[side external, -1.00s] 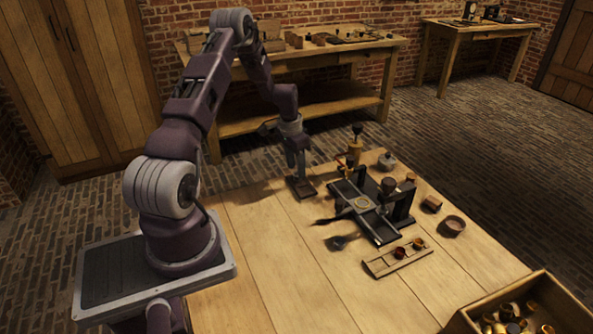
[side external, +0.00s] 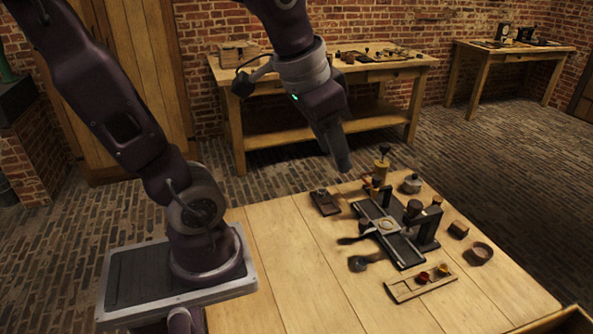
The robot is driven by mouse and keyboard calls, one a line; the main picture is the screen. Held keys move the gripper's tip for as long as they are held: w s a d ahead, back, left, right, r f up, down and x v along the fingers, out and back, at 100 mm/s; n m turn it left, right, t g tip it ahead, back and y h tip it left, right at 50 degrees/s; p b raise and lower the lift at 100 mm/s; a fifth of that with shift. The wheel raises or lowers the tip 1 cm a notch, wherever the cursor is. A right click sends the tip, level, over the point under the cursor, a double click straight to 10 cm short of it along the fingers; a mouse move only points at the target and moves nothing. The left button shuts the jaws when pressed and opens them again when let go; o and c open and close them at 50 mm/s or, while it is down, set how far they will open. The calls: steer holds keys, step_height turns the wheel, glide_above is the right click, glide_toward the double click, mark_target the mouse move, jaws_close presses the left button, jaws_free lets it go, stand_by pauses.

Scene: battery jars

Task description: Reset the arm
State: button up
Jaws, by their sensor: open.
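My gripper (side external: 342,162) hangs in the air above the back of the wooden table (side external: 265,262), pointing down. It is open and no object shows in it; its fingers are seen edge-on and the gap between them is hard to make out. A small dark block (side external: 324,203) lies flat on the table below it, apart from the gripper. My arm is raised, and its upper part runs out of the top of the picture.
A dark press-like fixture (side external: 400,242) stands on the table, right of the block. A wooden rack (side external: 405,291) holds a red cup (side external: 424,277) and a brass cup (side external: 443,270). A round bowl (side external: 481,252) sits at the right. The table's left front is clear.

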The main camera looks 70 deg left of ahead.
steer(key=s+d+t, duration=0.1)
steer(key=s+d, duration=0.3)
steer(key=s, duration=0.3)
steer(key=shift+s+f+h, duration=0.3)
steer(key=shift+f+h, duration=0.1)
stand_by(0.6)
